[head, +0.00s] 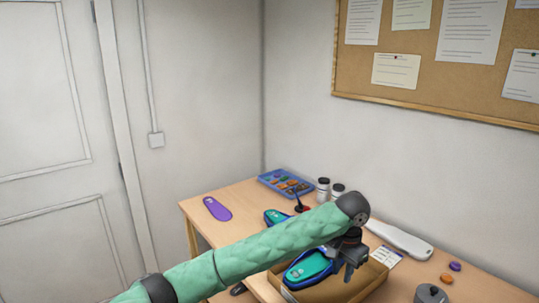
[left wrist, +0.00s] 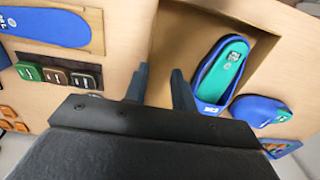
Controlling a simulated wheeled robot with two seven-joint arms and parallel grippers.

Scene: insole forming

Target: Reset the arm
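My left arm, in a green sleeve, reaches in from the left in the head view and ends in a dark left gripper (head: 348,262) over the cardboard box (head: 352,292). In the left wrist view the two fingers (left wrist: 160,88) stand apart with nothing between them. A blue and teal shoe-shaped piece (head: 308,266) lies in the box, just left of the gripper; it also shows in the left wrist view (left wrist: 222,75), beside one finger and apart from it. My right gripper is not in view.
On the wooden table (head: 202,228) are a purple insole (head: 217,208), a blue parts tray (head: 285,183), small bottles (head: 323,189), a white long device (head: 398,239), a label card (head: 386,256) and a dark round item (head: 430,294). A wall stands close behind.

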